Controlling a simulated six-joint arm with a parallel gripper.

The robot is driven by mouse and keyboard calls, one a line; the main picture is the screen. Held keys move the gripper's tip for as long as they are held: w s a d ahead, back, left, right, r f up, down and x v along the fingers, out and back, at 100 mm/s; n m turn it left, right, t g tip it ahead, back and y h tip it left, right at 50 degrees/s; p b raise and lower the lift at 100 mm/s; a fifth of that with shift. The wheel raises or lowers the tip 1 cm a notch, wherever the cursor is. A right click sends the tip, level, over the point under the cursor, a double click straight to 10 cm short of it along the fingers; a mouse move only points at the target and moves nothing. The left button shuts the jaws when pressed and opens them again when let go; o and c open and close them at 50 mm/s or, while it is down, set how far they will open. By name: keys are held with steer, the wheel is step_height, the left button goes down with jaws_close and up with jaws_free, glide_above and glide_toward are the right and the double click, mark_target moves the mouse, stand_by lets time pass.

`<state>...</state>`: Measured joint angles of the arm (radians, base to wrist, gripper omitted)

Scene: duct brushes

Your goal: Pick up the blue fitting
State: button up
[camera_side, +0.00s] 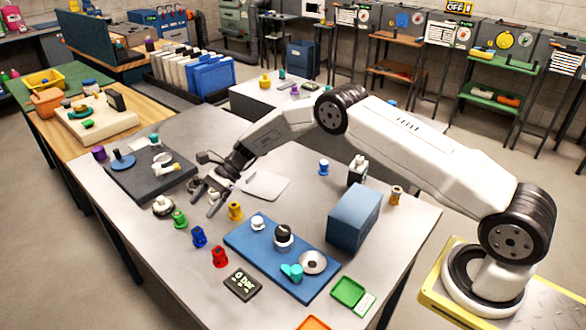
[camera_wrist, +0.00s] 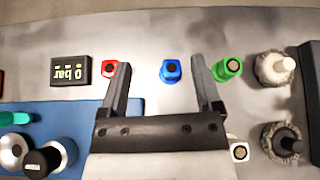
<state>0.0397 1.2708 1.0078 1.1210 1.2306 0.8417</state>
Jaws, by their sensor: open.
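The blue fitting (camera_side: 199,237) stands upright on the grey table, between a green fitting (camera_side: 179,219) and a red fitting (camera_side: 219,257). In the wrist view the blue fitting (camera_wrist: 171,72) appears between the fingertips, nearer the right finger. My gripper (camera_side: 203,201) is open and empty, above the table and behind the row of fittings in the side view. Its two fingers also show in the wrist view (camera_wrist: 160,66). The jaws are apart from the fitting. A second small blue piece (camera_side: 323,167) stands farther back on the table.
A yellow fitting (camera_side: 235,211) stands close by. A blue panel (camera_side: 240,243) with knobs and a blue box (camera_side: 353,216) lie to the right. A black "0 bar" display (camera_side: 242,284) sits in front. A round brush (camera_side: 163,206) and dark tray (camera_side: 125,180) are left.

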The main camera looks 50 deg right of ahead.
mark_target(196, 231)
steer(key=shift+w+a+f+m+y, duration=0.3)
steer(key=shift+w+m+y, duration=0.1)
steer(key=shift+y, duration=0.1)
steer(key=shift+w+a+f+m+y, duration=0.25)
steer(key=shift+w+m+y, duration=0.1)
steer(key=shift+y, duration=0.15)
steer(key=shift+f, duration=0.1)
steer(key=shift+f, duration=1.85)
steer(key=shift+f, duration=0.15)
steer(key=shift+f, duration=1.45)
steer(key=shift+x, duration=1.45)
